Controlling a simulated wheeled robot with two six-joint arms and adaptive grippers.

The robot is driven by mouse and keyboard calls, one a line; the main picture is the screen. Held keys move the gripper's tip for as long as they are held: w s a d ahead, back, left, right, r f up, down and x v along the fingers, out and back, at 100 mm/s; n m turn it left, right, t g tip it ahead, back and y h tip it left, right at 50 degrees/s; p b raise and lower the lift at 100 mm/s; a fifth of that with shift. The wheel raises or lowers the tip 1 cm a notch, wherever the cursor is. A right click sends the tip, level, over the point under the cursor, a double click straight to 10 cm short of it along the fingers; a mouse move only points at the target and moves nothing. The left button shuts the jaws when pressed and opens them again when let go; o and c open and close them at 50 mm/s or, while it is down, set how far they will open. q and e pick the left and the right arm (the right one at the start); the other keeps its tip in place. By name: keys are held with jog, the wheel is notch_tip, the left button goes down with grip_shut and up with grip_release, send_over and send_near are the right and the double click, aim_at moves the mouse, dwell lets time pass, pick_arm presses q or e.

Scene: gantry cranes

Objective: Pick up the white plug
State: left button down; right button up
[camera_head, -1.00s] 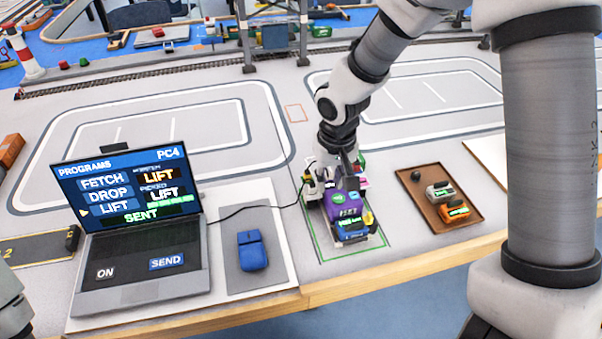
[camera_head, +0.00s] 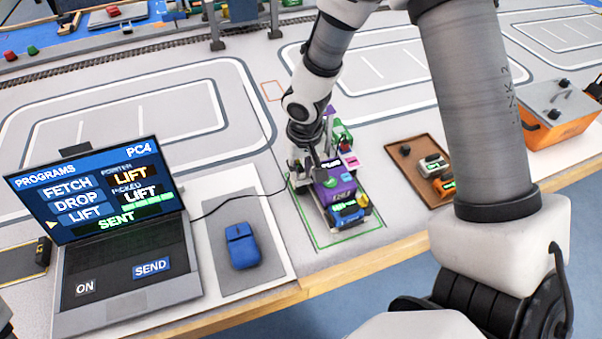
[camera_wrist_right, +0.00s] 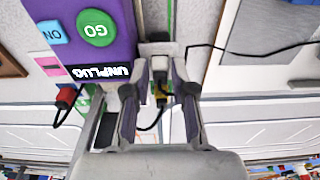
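My right gripper (camera_wrist_right: 160,72) points down beside a purple control box (camera_wrist_right: 105,50) with a black "UNPLUG" label (camera_wrist_right: 100,72). Its two fingers stand apart. A small yellow and black piece with a dark cable (camera_wrist_right: 160,92) shows between or behind them; I cannot tell whether they touch it. I cannot make out a clearly white plug. A red and black plug-like piece (camera_wrist_right: 66,97) on a black cable sits at the left of the wrist view. In the head view the purple box (camera_head: 330,190) stands under my right wrist, which hides the fingertips. My left gripper is out of view.
A laptop (camera_head: 128,268) and blue mouse (camera_head: 242,246) are left of the purple box. A brown tray (camera_head: 408,170) with small blocks is to its right. An orange box (camera_head: 565,128) with a grey lid stands far right. The table's front edge is near.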

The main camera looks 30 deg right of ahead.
aim_at(301, 169)
jog(key=shift+s, duration=0.1)
grip_shut()
notch_tip(301, 169, up, 10)
jog(key=p, duration=0.2)
